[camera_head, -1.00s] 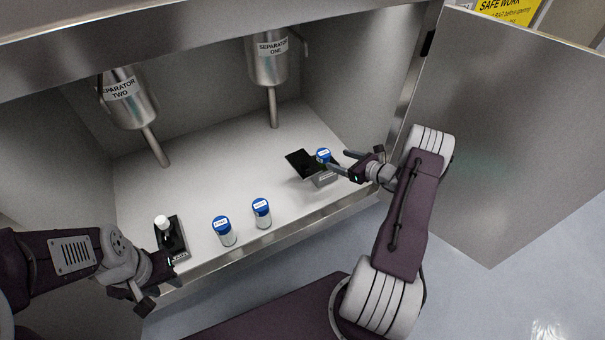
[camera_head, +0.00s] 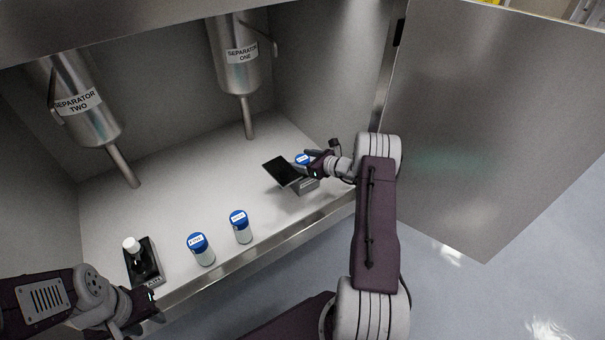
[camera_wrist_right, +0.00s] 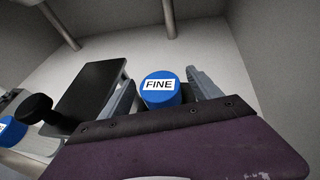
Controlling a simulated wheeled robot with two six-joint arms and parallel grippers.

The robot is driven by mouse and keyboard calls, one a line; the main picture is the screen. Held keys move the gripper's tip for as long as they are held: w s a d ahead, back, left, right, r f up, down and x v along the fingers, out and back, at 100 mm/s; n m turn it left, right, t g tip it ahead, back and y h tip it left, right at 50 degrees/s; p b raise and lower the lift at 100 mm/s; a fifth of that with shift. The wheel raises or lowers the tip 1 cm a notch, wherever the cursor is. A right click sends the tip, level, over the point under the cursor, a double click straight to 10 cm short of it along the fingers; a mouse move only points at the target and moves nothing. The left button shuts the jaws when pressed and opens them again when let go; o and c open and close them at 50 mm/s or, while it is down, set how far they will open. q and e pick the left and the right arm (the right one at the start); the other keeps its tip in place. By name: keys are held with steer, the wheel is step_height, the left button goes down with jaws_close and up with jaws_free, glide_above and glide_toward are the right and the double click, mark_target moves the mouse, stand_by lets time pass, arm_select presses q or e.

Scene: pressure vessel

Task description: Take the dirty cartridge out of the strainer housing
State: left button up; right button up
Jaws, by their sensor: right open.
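The strainer housing (camera_head: 305,186) is a small grey box on the cabinet floor, with its black lid (camera_head: 281,171) tilted up at its left. A blue-capped cartridge (camera_head: 302,159) stands at the housing; its cap reads FINE in the right wrist view (camera_wrist_right: 160,90). Its body is hidden and I cannot see dirt on it. My right gripper (camera_wrist_right: 158,80) is open, with one finger on each side of the cap; whether they touch it is unclear. My left gripper (camera_head: 140,305) is low at the left, by the cabinet's front edge; its jaws are unclear.
Two blue-capped cartridges (camera_head: 201,249) (camera_head: 241,227) stand on the floor left of the housing. A black tray (camera_head: 150,273) with a white-capped bottle (camera_head: 132,247) is further left. Two separator pipes (camera_head: 123,165) (camera_head: 248,117) hang behind. The open door (camera_head: 490,130) is at the right.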

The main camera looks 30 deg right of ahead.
jaws_close()
step_height(320, 180, up, 10)
steer(key=p, duration=0.6)
